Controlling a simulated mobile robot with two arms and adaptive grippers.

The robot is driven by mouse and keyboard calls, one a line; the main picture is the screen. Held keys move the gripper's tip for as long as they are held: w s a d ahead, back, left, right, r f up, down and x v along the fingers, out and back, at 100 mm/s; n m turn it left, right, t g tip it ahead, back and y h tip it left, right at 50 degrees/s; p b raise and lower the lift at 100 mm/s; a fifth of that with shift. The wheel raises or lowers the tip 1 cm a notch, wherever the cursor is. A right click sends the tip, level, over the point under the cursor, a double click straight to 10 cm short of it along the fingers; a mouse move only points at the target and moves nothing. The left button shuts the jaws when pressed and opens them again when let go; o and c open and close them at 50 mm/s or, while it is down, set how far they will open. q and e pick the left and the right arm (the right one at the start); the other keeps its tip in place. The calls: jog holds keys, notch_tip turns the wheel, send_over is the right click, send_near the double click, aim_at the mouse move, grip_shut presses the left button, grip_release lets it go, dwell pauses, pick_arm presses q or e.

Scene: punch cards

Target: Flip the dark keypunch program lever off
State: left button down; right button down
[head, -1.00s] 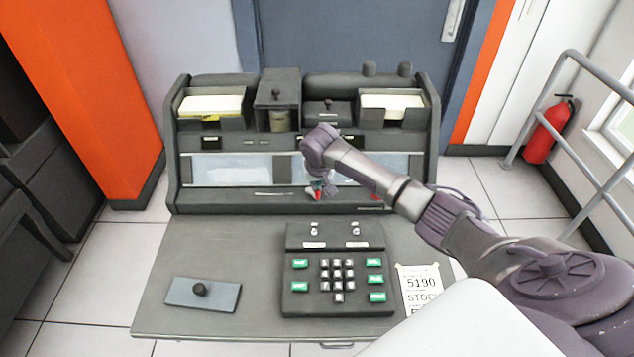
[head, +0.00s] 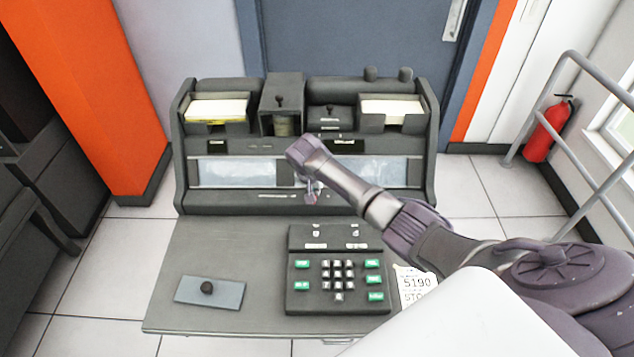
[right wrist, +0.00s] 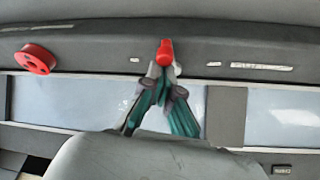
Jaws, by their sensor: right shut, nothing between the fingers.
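The dark keypunch (head: 300,203) stands behind the desk, with a long sloped front panel. A small red-tipped lever (right wrist: 166,50) sits on its lower strip in the right wrist view. My right gripper (head: 311,198) is at that strip, left of centre along my arm. In the right wrist view its fingers (right wrist: 160,72) are shut and empty, their tips right at the lever's base. I cannot tell whether they touch it. In the head view the gripper mostly covers the lever, so its on or off position is unclear. My left gripper is out of view.
A round red knob (right wrist: 36,59) lies to the side on the same strip. A keypad block (head: 338,300), a grey plate with a black knob (head: 209,291) and a paper note (head: 416,286) lie on the desk (head: 230,250). Card trays (head: 217,125) stand on top.

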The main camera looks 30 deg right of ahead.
jog(key=shift+a+m+g, duration=0.3)
jog(key=shift+a+m, duration=0.1)
jog(key=shift+m, duration=0.6)
jog(key=m, duration=0.2)
jog(key=shift+w+a+m+g+h, duration=0.25)
jog(key=shift+a+m+g+h, duration=0.05)
jog(key=shift+g, duration=0.1)
jog(key=shift+d, duration=0.25)
jog(key=shift+w+d, duration=0.2)
jog(key=shift+d, duration=0.45)
